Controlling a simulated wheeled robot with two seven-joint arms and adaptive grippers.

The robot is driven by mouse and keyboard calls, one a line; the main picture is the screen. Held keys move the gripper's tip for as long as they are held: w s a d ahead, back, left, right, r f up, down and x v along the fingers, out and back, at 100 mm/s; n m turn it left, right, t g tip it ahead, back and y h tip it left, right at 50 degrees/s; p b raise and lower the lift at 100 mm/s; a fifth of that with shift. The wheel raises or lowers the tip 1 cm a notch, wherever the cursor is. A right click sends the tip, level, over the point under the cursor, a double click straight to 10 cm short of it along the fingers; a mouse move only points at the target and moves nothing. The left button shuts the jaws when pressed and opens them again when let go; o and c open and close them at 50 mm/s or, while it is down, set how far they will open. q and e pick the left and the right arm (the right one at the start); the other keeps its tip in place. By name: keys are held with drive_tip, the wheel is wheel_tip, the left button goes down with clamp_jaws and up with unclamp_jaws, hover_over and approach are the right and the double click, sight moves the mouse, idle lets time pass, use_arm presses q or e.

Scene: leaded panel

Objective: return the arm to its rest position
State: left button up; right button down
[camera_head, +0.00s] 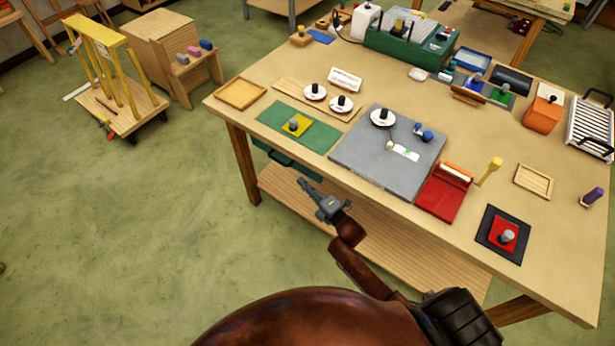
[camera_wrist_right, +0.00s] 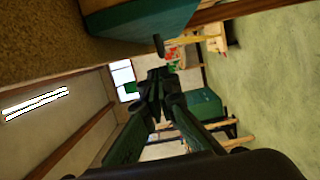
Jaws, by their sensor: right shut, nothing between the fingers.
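My right gripper (camera_head: 304,186) is in front of the workbench's near edge, over the floor and lower shelf side in the head view. Its fingers are together and hold nothing. In the right wrist view the closed fingers (camera_wrist_right: 156,78) show at the middle, with no object between them. My right arm comes up from the bottom of the head view. My left gripper is not in view.
The workbench (camera_head: 240,117) has a grey board (camera_head: 350,160), a green mat (camera_head: 325,137), a red block (camera_head: 445,193) and a black mat with a red square (camera_head: 486,232) near its front edge. A wooden lower shelf (camera_head: 400,253) lies beneath.

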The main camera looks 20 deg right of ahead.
drive_tip(key=v, duration=0.8)
drive_tip(key=shift+s+d+f, duration=0.25)
drive_tip(key=shift+s, duration=0.05)
drive_tip(key=s+d+f+m+g+h, duration=0.2)
drive_tip(key=s+f+m+g, duration=0.15)
drive_tip(key=s+f, duration=0.6)
drive_tip(key=s+d+f+m+g+h, duration=0.15)
drive_tip(key=s+f+m, duration=0.25)
drive_tip(key=f, duration=1.1)
drive_tip(key=s+d+f+m+g+h, duration=0.1)
drive_tip(key=s+d+f+m+g, duration=0.4)
drive_tip(key=f, duration=0.7)
drive_tip(key=s+a+f+m+g, duration=0.1)
drive_tip(key=s+f, duration=0.4)
drive_tip(key=s, duration=0.6)
drive_tip(key=s+a+f+m+g, duration=0.1)
drive_tip(key=s+f+m+g, duration=0.2)
drive_tip(key=s, duration=0.9)
drive_tip(key=s+a+f+m+g, duration=0.2)
drive_tip(key=s+f, duration=0.5)
drive_tip(key=s, duration=0.4)
drive_tip(key=shift+s+m+g+h, duration=0.35)
drive_tip(key=shift+m+g, duration=0.05)
drive_tip(key=shift+m, duration=0.25)
